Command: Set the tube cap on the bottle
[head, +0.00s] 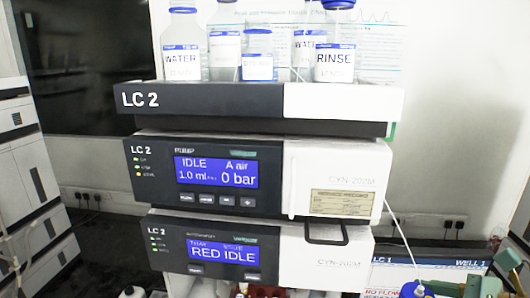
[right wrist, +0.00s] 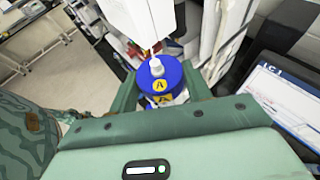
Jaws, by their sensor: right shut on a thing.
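A blue tube cap (right wrist: 172,68) with a yellow "A" mark and a white fitting on top shows in the right wrist view. My right gripper (right wrist: 161,88) is shut on it, with a green finger on either side. A thin tube seems to rise from the fitting. In the head view, several clear bottles stand on top of the LC 2 stack, among them a labelled WATER bottle (head: 182,52) at the left and a RINSE bottle (head: 335,65) at the right. Some bottle tops are cut off by the upper frame edge. My left gripper is in neither view.
The LC 2 stack (head: 215,205) fills the middle of the head view, its screens reading IDLE. Dark bench surface shows at the left.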

